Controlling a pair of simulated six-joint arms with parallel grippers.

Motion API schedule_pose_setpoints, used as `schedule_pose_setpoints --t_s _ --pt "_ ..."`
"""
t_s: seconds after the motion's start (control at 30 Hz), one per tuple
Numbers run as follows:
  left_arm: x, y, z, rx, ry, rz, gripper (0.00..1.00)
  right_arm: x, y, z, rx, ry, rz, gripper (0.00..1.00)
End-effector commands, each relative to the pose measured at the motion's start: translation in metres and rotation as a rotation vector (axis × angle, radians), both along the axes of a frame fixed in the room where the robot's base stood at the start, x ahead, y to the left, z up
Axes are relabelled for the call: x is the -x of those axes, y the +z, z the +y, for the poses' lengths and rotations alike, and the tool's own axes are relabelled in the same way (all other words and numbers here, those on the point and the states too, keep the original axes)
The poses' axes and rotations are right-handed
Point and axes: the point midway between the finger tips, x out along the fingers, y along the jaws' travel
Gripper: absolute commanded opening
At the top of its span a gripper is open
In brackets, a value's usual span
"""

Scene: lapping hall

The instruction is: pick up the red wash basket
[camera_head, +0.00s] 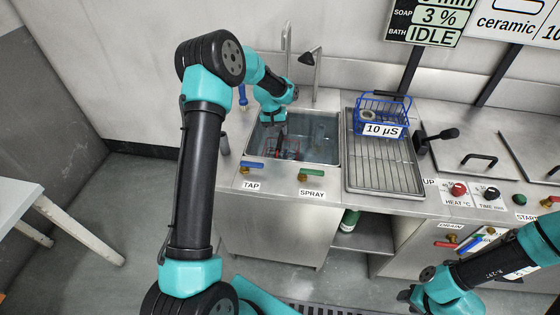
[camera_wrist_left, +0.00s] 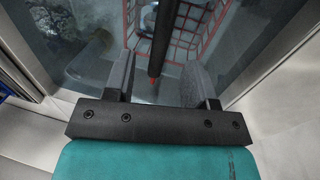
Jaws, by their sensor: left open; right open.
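The red wash basket (camera_head: 290,151) sits down in the sink (camera_head: 325,150), small and partly hidden by my left arm. In the left wrist view its red wire mesh (camera_wrist_left: 205,22) fills the upper middle. A dark bar with red ends (camera_wrist_left: 163,35), which looks like its handle, shows between my left fingertips. My left gripper (camera_wrist_left: 158,75) is open over the basket, with a finger on each side of the bar in the picture; I cannot tell whether they touch it. My right gripper (camera_head: 405,297) is open and empty at the lower right, away from the sink.
A blue wire basket (camera_head: 372,105) labelled 10 µS stands on the drain rack (camera_head: 385,178) right of the sink. The tap lever (camera_head: 252,165) and spray lever (camera_head: 311,177) are on the front edge. Faucets (camera_head: 316,72) rise behind the sink. A black-handled lever (camera_head: 444,134) stands farther right.

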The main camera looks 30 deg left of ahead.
Motion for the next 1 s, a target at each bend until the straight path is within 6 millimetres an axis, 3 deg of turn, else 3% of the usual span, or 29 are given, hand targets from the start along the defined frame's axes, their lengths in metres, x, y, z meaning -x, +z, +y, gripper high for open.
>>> schedule_pose_setpoints --t_s 0.2,0.63,1.0 --pt "-0.002 -0.023 -0.004 0.000 0.001 0.000 0.51 0.000 0.000 0.000 0.000 0.000 0.000 0.43" --pt "-0.001 -0.028 -0.005 0.000 0.001 0.001 0.51 0.000 0.000 0.000 0.000 0.000 0.000 0.43" --pt "-0.002 -0.071 -0.013 0.000 0.001 0.001 0.51 0.000 0.000 0.000 0.000 0.000 0.000 0.43"
